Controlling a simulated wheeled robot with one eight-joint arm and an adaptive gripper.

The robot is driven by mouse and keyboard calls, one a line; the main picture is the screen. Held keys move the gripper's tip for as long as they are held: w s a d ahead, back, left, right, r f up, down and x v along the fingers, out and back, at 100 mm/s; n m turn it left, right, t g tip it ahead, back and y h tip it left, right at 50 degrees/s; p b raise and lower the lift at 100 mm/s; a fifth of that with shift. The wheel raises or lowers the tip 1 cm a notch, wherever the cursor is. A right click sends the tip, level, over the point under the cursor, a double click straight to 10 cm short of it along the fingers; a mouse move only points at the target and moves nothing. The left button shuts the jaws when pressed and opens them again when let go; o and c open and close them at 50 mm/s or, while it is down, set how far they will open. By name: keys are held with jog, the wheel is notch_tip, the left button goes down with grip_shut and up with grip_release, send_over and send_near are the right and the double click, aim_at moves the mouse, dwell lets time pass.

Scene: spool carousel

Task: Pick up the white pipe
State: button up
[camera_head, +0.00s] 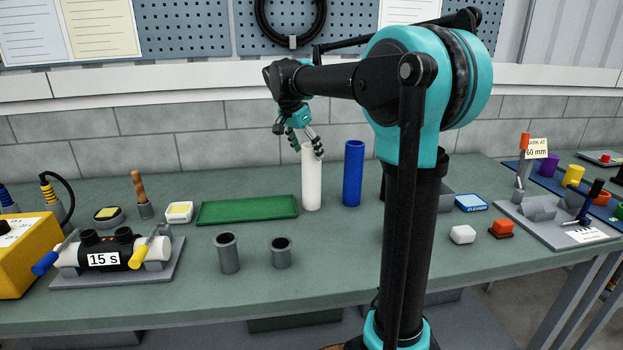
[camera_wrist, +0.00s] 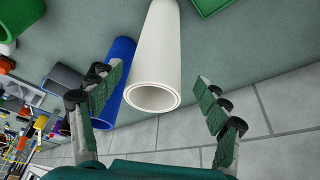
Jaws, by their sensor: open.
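The white pipe (camera_head: 312,180) stands upright on the green bench top, left of a blue pipe (camera_head: 353,173). My gripper (camera_head: 305,141) is at the top end of the white pipe, with its fingers spread. In the wrist view the white pipe (camera_wrist: 157,70) lies between the two open fingers of my gripper (camera_wrist: 160,98), with its hollow rim towards me. A gap shows between the pipe and each finger. The blue pipe (camera_wrist: 112,85) is close behind the left finger there, which covers part of it.
A green tray (camera_head: 247,209) lies left of the white pipe. Two grey cups (camera_head: 228,253) (camera_head: 281,252) stand in front. A fixture with a "15 S" label (camera_head: 112,262) is at the left. The wall is close behind.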

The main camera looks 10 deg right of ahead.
aim_at(312, 162)
jog(key=x, duration=0.4)
jog(key=shift+s+d+f, duration=0.15)
jog(key=shift+f, duration=0.25)
jog(key=shift+c, duration=0.6)
grip_shut()
